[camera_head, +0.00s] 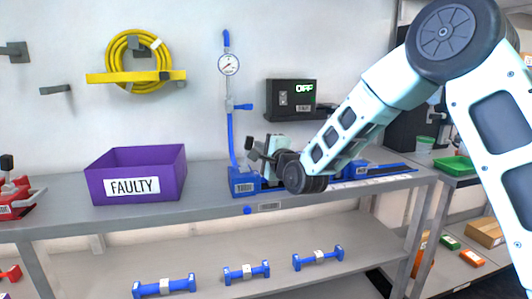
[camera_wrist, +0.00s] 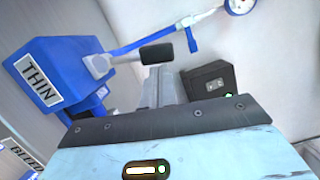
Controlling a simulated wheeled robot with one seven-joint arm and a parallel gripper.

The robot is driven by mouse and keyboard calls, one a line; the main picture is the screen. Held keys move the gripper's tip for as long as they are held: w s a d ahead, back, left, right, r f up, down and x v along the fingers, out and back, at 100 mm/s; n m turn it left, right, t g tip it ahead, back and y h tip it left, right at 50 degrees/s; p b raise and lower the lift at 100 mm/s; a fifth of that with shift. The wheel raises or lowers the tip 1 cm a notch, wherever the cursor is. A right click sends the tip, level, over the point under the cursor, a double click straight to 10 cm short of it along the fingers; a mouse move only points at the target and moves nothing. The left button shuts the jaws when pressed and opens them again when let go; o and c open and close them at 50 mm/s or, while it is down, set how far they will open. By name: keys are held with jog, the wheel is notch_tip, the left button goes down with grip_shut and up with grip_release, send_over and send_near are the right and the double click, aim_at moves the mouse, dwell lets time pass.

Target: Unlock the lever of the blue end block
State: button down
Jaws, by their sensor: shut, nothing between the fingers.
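The blue end block (camera_head: 244,184) stands on the upper shelf, left of my arm, with a vertical blue pipe rising from it. In the wrist view a blue block labelled THIN (camera_wrist: 68,75) fills the left side. A lever with a pale grey hub and black grip (camera_wrist: 157,53) sticks out rightward from it. My gripper (camera_wrist: 160,72) is shut and empty, its tips close by the black grip; whether they touch it I cannot tell. In the head view my gripper (camera_head: 258,148) is beside the pipe, above the block, and partly hides the lever area.
A purple FAULTY bin (camera_head: 137,175) stands to the left on the shelf. Blue parts (camera_head: 246,271) lie on the lower shelf. The shelf between bin and block is clear.

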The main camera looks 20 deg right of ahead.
aim_at(247, 143)
jog(key=a+n, duration=0.1)
jog(key=n, duration=0.1)
jog(key=a+r+n, duration=0.1)
jog(key=shift+a+n+g, duration=0.25)
jog(key=shift+n+g, duration=0.15)
jog(key=shift+a+r+b, duration=0.1)
jog(key=shift+a+b, duration=0.25)
jog(key=shift+b, duration=0.05)
jog(key=shift+a, duration=0.15)
jog(key=shift+s, duration=0.15)
